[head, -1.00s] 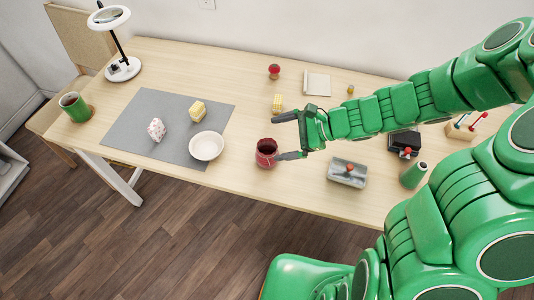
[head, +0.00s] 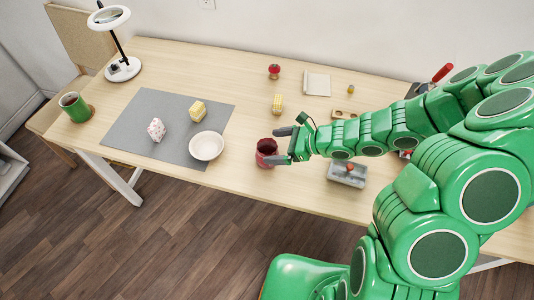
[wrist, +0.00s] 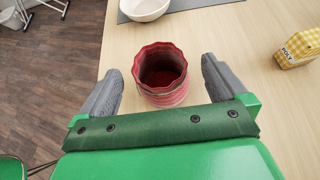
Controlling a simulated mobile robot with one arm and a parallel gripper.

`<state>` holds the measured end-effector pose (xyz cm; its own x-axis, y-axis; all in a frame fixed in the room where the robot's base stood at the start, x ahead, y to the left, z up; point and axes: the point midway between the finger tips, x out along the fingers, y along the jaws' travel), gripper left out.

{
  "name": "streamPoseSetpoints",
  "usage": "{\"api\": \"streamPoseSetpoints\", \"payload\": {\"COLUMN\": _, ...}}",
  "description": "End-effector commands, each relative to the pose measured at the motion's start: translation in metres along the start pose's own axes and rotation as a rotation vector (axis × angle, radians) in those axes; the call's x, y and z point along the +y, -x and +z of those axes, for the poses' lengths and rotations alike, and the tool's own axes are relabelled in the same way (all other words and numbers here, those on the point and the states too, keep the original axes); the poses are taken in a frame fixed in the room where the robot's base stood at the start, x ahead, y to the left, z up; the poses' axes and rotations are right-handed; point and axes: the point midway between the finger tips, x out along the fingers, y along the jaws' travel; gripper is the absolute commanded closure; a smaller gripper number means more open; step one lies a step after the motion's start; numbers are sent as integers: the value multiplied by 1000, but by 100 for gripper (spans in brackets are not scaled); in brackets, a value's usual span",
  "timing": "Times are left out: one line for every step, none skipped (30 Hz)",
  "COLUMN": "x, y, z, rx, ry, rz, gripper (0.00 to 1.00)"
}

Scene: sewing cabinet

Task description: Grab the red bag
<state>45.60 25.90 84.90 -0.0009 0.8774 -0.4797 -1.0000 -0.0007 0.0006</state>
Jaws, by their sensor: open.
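The red bag (head: 266,149) stands upright on the light wooden table, with an open, scalloped top. In the wrist view the red bag (wrist: 161,77) is just ahead of my gripper, centred between the two grey fingers. My gripper (head: 283,145) is open, with its fingers on either side of the bag's near part in the head view. In the wrist view my gripper (wrist: 163,88) shows a gap between each finger and the bag. The bag's lower side is partly hidden by a finger in the head view.
A white bowl (head: 206,146) stands left of the bag on a grey mat (head: 130,128). A yellow checked packet (head: 277,104) stands behind the bag. A grey tray (head: 347,173) lies to the right, near my arm. The table's front edge is close to the bag.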

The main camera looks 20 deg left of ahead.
Motion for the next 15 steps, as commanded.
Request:
{"api": "streamPoseSetpoints", "payload": {"x": 0, "y": -3, "z": 0, "rx": 0, "ry": -2, "rz": 0, "gripper": 1}}
{"api": "streamPoseSetpoints", "payload": {"x": 0, "y": -4, "z": 0, "rx": 0, "ry": -2, "rz": 0, "gripper": 1}}
{"api": "streamPoseSetpoints", "payload": {"x": 0, "y": -6, "z": 0, "rx": 0, "ry": -2, "rz": 0, "gripper": 1}}
{"api": "streamPoseSetpoints", "payload": {"x": 0, "y": -7, "z": -1, "rx": 0, "ry": -1, "rz": 0, "gripper": 1}}
{"api": "streamPoseSetpoints", "payload": {"x": 0, "y": -9, "z": -1, "rx": 0, "ry": -1, "rz": 1, "gripper": 1}}
{"api": "streamPoseSetpoints", "payload": {"x": 1, "y": -12, "z": -1, "rx": 0, "ry": -1, "rz": 1, "gripper": 1}}
{"api": "streamPoseSetpoints", "payload": {"x": 1, "y": -15, "z": -2, "rx": 0, "ry": -2, "rz": 2, "gripper": 1}}
{"api": "streamPoseSetpoints", "payload": {"x": 1, "y": -18, "z": -2, "rx": 0, "ry": -3, "rz": 2, "gripper": 1}}
{"api": "streamPoseSetpoints", "payload": {"x": 2, "y": -22, "z": -2, "rx": -1, "ry": -2, "rz": 3, "gripper": 1}}
{"api": "streamPoseSetpoints", "payload": {"x": 2, "y": -26, "z": -2, "rx": -2, "ry": -1, "rz": 2, "gripper": 1}}
{"api": "streamPoseSetpoints", "payload": {"x": 2, "y": -29, "z": -2, "rx": -3, "ry": -2, "rz": 2, "gripper": 1}}
{"api": "streamPoseSetpoints", "payload": {"x": 2, "y": -33, "z": -3, "rx": -3, "ry": -2, "rz": 2, "gripper": 1}}
{"api": "streamPoseSetpoints", "payload": {"x": 2, "y": -36, "z": -3, "rx": -2, "ry": -1, "rz": 2, "gripper": 1}}
{"api": "streamPoseSetpoints", "payload": {"x": 2, "y": -39, "z": -3, "rx": -2, "ry": 0, "rz": 2, "gripper": 1}}
{"api": "streamPoseSetpoints", "payload": {"x": 1, "y": -42, "z": -3, "rx": -2, "ry": 0, "rz": 0, "gripper": 1}}
